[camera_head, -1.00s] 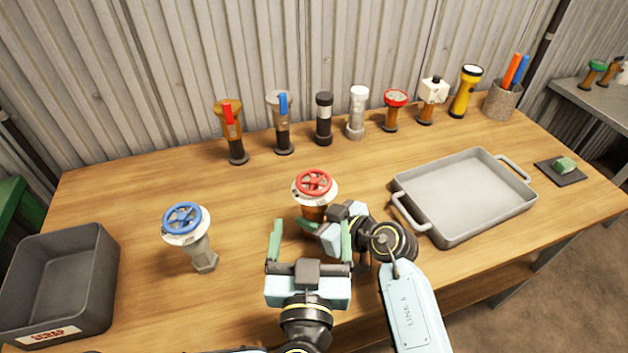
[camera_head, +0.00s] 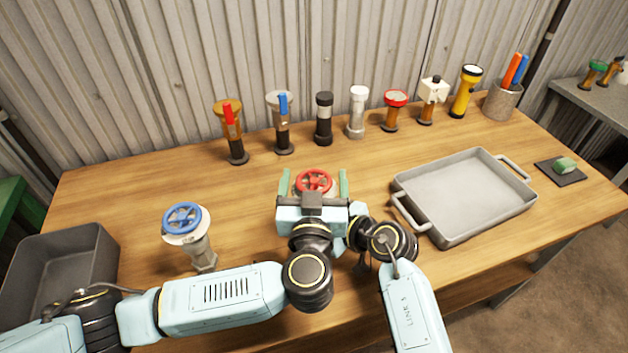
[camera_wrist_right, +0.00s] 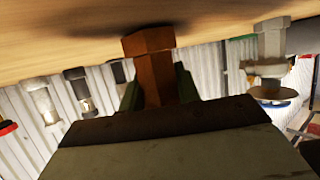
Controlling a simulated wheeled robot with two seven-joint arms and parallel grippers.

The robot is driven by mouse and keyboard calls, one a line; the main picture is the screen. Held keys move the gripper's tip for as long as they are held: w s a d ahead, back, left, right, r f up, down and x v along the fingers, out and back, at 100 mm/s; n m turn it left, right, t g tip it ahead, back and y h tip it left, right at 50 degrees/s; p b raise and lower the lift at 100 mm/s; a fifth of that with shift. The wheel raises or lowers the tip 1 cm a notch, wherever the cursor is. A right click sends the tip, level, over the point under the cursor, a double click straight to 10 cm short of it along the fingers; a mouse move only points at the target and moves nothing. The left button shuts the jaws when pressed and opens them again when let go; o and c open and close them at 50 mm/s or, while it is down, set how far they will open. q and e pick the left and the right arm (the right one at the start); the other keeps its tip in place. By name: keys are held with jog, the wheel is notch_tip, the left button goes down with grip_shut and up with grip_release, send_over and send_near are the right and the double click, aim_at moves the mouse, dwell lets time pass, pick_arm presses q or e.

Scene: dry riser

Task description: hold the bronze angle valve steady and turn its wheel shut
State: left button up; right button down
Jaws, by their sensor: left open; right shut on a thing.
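The bronze angle valve shows its red wheel (camera_head: 314,181) in the head view; its body is hidden there behind my left gripper. In the right wrist view, which is upside down, the bronze body (camera_wrist_right: 150,55) stands between the green fingers of my right gripper (camera_wrist_right: 157,90), which is shut on it. In the head view the right gripper's fingers are hidden. My left gripper (camera_head: 314,177) is open, one green finger on each side of the red wheel. I cannot tell whether the fingers touch the rim.
A grey valve with a blue wheel (camera_head: 182,218) stands to the left, close to my left arm. A dark scrap bin (camera_head: 100,245) is at far left, a grey tray (camera_head: 480,217) at right. Several valves and fittings and a yellow flashlight (camera_head: 465,92) line the back.

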pick_arm(q)
jog(key=c, duration=1)
jog(key=shift+o, duration=0.2)
jog(key=shift+a+m+h, duration=0.1)
jog(key=shift+m+h, duration=0.2)
jog(key=shift+h, duration=0.2)
jog(key=m+h, duration=0.1)
jog(key=h, duration=0.1)
jog(key=m+h, duration=0.1)
jog(key=h, duration=0.1)
jog(key=shift+a+m+g, duration=0.15)
jog(key=shift+m+g, duration=0.15)
jog(key=shift+g, duration=0.1)
jog(key=shift+m+g+h, duration=0.8)
jog(key=shift+m+h, duration=0.25)
jog(key=shift+h, duration=0.45)
jog(key=shift+m+g+h, duration=0.8)
jog(key=shift+m+h, duration=0.25)
jog(key=shift+h, duration=0.45)
jog(key=o, duration=1)
jog(key=shift+c, duration=0.2)
